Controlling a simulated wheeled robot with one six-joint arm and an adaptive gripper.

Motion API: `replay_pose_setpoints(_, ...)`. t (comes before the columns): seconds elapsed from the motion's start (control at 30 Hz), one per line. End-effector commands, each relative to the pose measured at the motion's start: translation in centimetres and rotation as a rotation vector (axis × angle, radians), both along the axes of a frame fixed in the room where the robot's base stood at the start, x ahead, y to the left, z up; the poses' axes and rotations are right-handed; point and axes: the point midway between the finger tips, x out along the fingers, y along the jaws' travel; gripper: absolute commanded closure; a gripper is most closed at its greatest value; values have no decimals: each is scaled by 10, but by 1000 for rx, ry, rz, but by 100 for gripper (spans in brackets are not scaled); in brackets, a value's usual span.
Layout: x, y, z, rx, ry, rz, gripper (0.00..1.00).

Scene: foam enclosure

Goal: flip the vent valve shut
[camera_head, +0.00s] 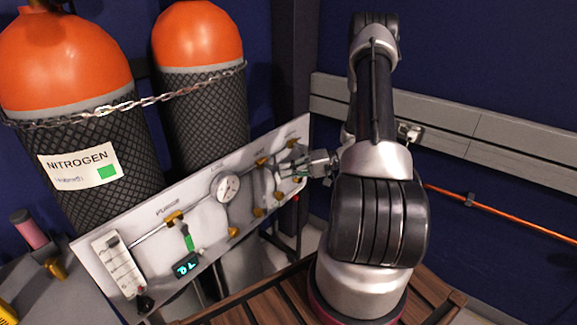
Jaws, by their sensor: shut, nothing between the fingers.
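A white tilted panel (150,262) carries pipework, gauges and brass valves. At its right end, under a small label too fine to read surely, is a brass valve body (292,142), which I take to be the vent valve. Its handle is partly hidden by my gripper, so I cannot tell its position. My gripper (284,166) is at the panel's right end, just below that valve, its fingers pointing left. It is shut and empty. Whether it touches the handle cannot be told. A green-handled valve (188,238) sits under the PURGE label at the panel's left.
Two orange-topped cylinders (198,35) stand chained behind the panel, one labelled NITROGEN (79,162). A round gauge (226,188) sits mid-panel. A grey rail (480,140) and copper pipe (520,228) run along the right wall. A wooden slatted surface (260,305) lies below.

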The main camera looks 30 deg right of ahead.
Motion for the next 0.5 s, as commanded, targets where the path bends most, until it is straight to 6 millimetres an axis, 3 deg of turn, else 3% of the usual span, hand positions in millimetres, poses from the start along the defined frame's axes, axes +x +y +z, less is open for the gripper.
replay_pose_setpoints(0.3, -3, 10, -13, 203, 74, 0, 100)
replay_pose_setpoints(0.5, -5, 14, -16, 197, 72, 0, 100)
